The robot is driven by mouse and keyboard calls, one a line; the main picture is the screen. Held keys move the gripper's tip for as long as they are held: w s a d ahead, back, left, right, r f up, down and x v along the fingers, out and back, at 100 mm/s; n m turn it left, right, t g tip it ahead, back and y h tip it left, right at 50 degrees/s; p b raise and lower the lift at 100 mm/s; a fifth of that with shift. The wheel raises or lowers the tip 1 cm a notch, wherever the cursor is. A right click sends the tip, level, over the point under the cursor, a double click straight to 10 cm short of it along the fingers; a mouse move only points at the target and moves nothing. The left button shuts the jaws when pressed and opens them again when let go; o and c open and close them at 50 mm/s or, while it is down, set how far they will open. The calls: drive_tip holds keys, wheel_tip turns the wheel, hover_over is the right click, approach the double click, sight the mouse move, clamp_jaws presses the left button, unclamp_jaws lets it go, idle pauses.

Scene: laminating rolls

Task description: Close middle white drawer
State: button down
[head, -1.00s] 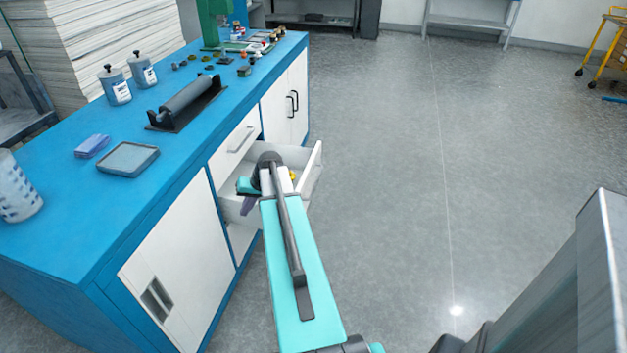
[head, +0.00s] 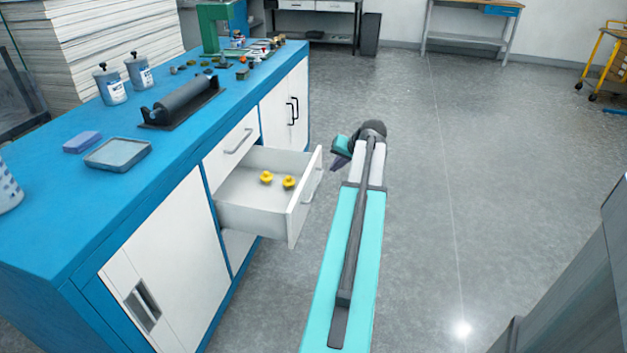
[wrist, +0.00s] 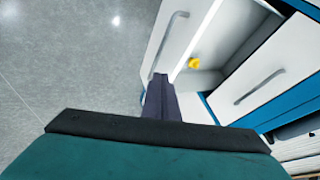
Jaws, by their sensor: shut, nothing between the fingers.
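The middle white drawer (head: 297,205) is pulled well out of the blue-topped cabinet in the head view. Two yellow objects (head: 266,177) lie inside it. A bar handle sits on its front, which also shows in the wrist view (wrist: 168,45). My gripper (head: 337,162) is out beside the drawer front, on its outer side in the head view. In the wrist view my gripper (wrist: 160,80) is shut and empty, its tips appearing near the lower part of the drawer front. I cannot tell whether they touch it.
Above the open drawer is a shut upper drawer (head: 232,143). The blue worktop (head: 100,210) carries a black roller (head: 182,102), a grey tray (head: 117,154) and two canisters (head: 110,85). The grey floor (head: 440,200) to the right is clear.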

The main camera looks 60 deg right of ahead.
idle(0.4)
drive_tip(key=b, duration=0.1)
approach(308, 180)
drive_tip(key=s+d+f, duration=0.2)
drive_tip(key=d+f, duration=0.1)
drive_tip(key=shift+w+a+f, duration=0.1)
drive_tip(key=shift+w+a, duration=0.1)
drive_tip(key=shift+w, duration=0.55)
drive_tip(key=shift+w+a+f, duration=0.1)
drive_tip(key=shift+w+a, duration=0.05)
drive_tip(key=shift+w, duration=0.6)
drive_tip(key=shift+w+a+f, duration=0.1)
drive_tip(key=shift+w+a, duration=0.1)
drive_tip(key=shift+w, duration=0.55)
drive_tip(key=shift+w+a, duration=0.1)
drive_tip(key=shift+a, duration=0.45)
drive_tip(key=shift+d, duration=0.65)
